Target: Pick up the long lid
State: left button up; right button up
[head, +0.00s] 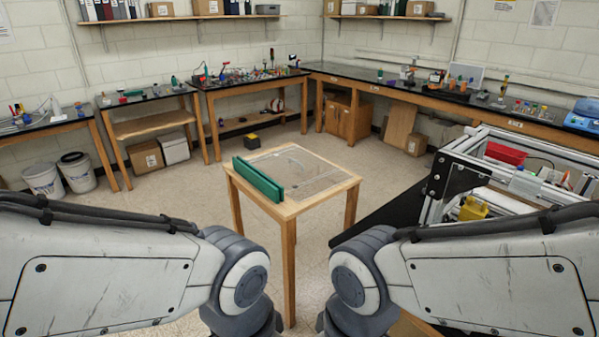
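A small wooden table (318,201) stands in the middle of the floor in the head view. A long green piece (258,180), made of two narrow parallel strips, stands along its left edge. A flat, clear panel (300,170) lies on the tabletop beside it. I cannot tell for certain which of these is the long lid. Both of my arms reach in from the lower left and lower right, and their dark grey joints are in front of the table. Neither gripper shows, and nothing is seen touching the table pieces.
An aluminium extrusion frame (447,162) stands at the right, with a red bin (505,153) and a yellow part (473,208) in it. Lab benches line the walls. White buckets (77,172) stand at the left. Open floor surrounds the small table's left and back sides.

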aim_at(295, 167)
jog(key=u, duration=0.25)
jog(key=k, duration=0.3)
jog(key=u, duration=1)
jog(key=k, duration=1.05)
jog(key=u, duration=0.6)
jog(key=i, duration=1.35)
jog(key=z, duration=0.4)
jog(key=i, duration=1.95)
jog(key=z, duration=0.55)
jog(key=i, duration=1.6)
jog(key=z, duration=1.2)
jog(key=i, duration=0.85)
jog(key=z, duration=1.7)
jog(key=i, duration=0.7)
jog(key=z, duration=0.55)
